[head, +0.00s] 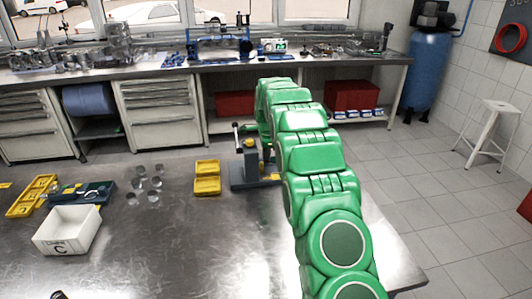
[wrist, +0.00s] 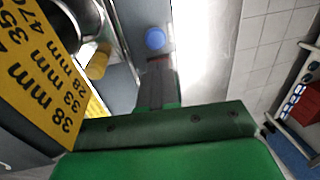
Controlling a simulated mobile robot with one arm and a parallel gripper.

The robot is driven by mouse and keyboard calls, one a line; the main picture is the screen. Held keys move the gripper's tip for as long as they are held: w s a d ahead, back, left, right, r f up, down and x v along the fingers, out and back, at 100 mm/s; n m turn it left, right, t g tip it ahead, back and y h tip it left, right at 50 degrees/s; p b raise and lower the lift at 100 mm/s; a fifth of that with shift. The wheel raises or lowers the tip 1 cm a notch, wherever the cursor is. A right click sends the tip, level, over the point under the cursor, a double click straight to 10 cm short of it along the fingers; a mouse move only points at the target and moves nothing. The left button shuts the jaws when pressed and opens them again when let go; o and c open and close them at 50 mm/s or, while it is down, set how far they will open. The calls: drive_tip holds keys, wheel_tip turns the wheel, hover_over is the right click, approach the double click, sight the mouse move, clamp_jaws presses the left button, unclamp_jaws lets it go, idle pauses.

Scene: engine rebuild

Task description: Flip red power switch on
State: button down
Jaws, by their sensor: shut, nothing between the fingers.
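No red power switch can be made out in either view. My gripper (wrist: 158,62) shows in the wrist view as dark fingers pressed together, empty, pointing up the picture. Just beyond the fingertips is a round blue knob or button (wrist: 155,38); I cannot tell whether they touch. A grey bench device (head: 252,165) with a yellow knob stands at the table's far edge in the head view, beside my green arm. My arm covers part of it and hides the gripper there.
In the wrist view, a yellow plate with millimetre markings (wrist: 40,70) and a yellow cylinder (wrist: 98,62) lie left of the fingers. In the head view, the steel table (head: 200,255) holds yellow trays (head: 207,178), several metal cylinders (head: 157,183) and a white bin (head: 68,232).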

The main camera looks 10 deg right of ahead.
drive_tip(key=shift+s, duration=0.25)
wheel_tip(320, 180, up, 14)
drive_tip(key=s, duration=0.2)
drive_tip(key=shift+s, duration=0.15)
idle(0.5)
drive_tip(key=shift+f, duration=0.1)
drive_tip(key=shift+w, duration=0.7)
drive_tip(key=f, duration=0.4)
drive_tip(key=w+f, duration=0.1)
drive_tip(key=f, duration=0.4)
drive_tip(key=w+f, duration=0.1)
drive_tip(key=f, duration=0.3)
drive_tip(key=shift+w+f, duration=0.2)
drive_tip(key=shift+f, duration=0.1)
